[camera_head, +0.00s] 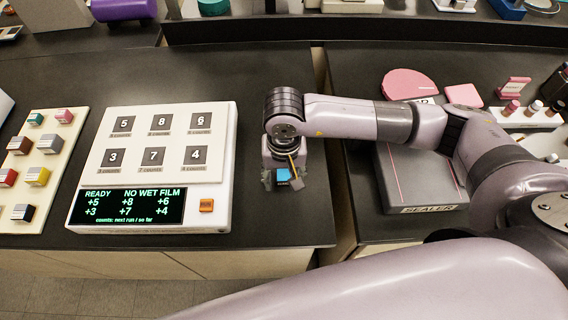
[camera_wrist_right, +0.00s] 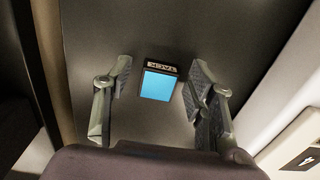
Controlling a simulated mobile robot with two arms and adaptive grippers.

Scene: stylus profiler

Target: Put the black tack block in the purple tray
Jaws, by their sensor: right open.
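The tack block (camera_wrist_right: 162,67) has a dark side lettered TACK and a bright blue top in the right wrist view. It sits on the dark counter, and its blue top also shows in the head view (camera_head: 283,175), partly hidden by my gripper. My right gripper (camera_head: 282,182) is over the block near the counter's front right edge. Its fingers (camera_wrist_right: 158,84) are spread on either side of the block with gaps, not touching it. A purple rounded object (camera_head: 124,9) stands at the top left; I cannot tell if it is the tray. My left gripper is out of view.
A white counting panel (camera_head: 223,150) with numbered pads and a display lies left of the gripper. A cream rack (camera_head: 57,158) of several coloured blocks is farther left. A grey sealer (camera_head: 398,180) stands right, beyond a gap between counters. The counter behind my gripper is clear.

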